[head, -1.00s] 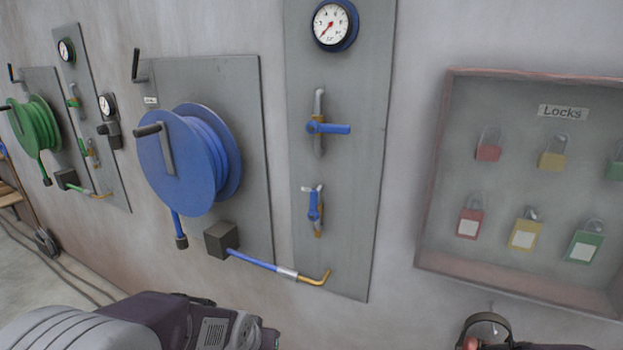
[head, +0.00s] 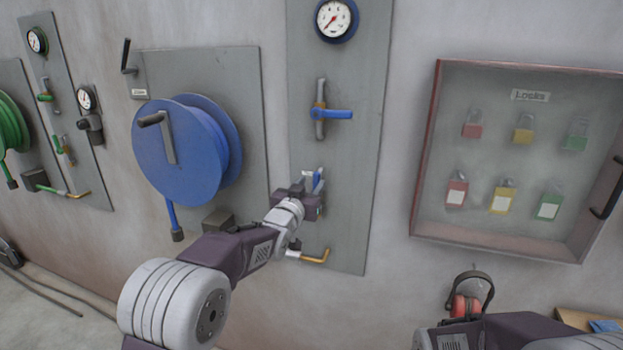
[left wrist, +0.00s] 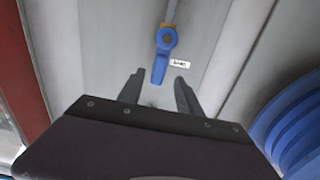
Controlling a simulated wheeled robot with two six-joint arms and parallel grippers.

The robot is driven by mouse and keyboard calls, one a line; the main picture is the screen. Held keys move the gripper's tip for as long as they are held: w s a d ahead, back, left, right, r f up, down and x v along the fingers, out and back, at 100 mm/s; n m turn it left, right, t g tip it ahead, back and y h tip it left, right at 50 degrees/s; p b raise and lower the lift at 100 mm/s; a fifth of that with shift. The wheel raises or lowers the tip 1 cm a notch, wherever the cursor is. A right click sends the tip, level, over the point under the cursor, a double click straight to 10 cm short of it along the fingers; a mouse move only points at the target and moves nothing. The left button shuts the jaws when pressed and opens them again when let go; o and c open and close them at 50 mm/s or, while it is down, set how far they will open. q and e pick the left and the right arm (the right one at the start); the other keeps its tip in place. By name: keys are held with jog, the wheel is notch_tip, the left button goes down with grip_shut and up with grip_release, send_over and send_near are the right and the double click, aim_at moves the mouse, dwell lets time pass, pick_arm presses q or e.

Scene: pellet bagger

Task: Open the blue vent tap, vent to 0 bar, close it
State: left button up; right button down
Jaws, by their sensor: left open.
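The blue vent tap (head: 319,180) is the lower tap on the grey centre panel, mostly hidden behind my left gripper in the head view. In the left wrist view its blue handle (left wrist: 160,65) lies in line with the pipe, beside a small white label. My left gripper (left wrist: 158,82) is open, with its fingertips on either side of the handle's free end. I cannot tell how deep the handle sits between them. The pressure gauge (head: 336,19) above has a red needle pointing lower left; its number is too small to read. My right gripper is out of view.
A larger blue tap (head: 332,114) with a sideways handle is above the vent tap. A blue hose reel (head: 178,150) stands out on the left. A locks cabinet (head: 425,150) is on the right, with red ear defenders (head: 466,305) below it.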

pick_arm(q)
jog(key=shift+d+x, duration=0.2)
jog(key=shift+x, duration=1.05)
jog(key=shift+s+a, duration=0.2)
jog(key=shift+s, duration=0.1)
grip_shut()
jog(key=shift+f, duration=0.1)
